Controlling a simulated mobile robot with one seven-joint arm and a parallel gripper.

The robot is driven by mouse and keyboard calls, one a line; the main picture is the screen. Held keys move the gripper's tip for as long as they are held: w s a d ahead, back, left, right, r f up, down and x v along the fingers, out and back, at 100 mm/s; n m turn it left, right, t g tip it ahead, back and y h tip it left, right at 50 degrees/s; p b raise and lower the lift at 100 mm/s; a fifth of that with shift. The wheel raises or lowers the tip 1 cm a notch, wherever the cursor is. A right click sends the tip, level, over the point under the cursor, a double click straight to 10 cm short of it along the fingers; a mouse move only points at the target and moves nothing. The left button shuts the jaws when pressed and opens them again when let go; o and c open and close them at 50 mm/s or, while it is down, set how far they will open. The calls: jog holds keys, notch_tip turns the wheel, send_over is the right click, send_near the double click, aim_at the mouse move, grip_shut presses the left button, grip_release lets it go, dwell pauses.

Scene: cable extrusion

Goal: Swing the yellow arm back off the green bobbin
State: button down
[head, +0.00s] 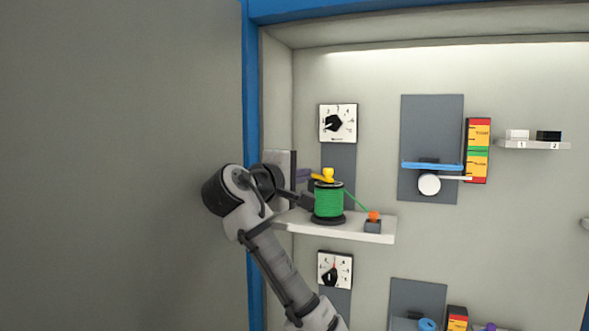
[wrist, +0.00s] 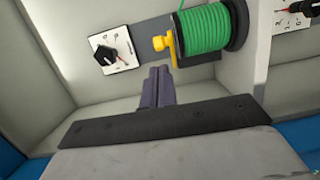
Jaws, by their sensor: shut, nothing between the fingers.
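The green bobbin (head: 328,203) stands upright on a white shelf, wound with green cable on a black base. The yellow arm (head: 326,176) with its upright knob is at the top of the bobbin. In the wrist view the yellow arm (wrist: 167,44) shows at the left end of the green bobbin (wrist: 209,30), which looks sideways there. My gripper (head: 308,175) is just left of the yellow arm. Its purple-grey fingers (wrist: 159,70) are together and empty, their tips close to the yellow arm. I cannot tell whether they touch it.
The white shelf (head: 350,229) also bears a small dark block with an orange top (head: 373,222), and green cable runs to it from the bobbin. A dial (head: 338,123) is on the wall above, and another dial (head: 335,270) below. A blue post (head: 250,120) stands at the left.

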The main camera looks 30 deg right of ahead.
jog(key=shift+p+x, duration=0.85)
jog(key=shift+x, duration=1.65)
jog(key=shift+t, duration=0.3)
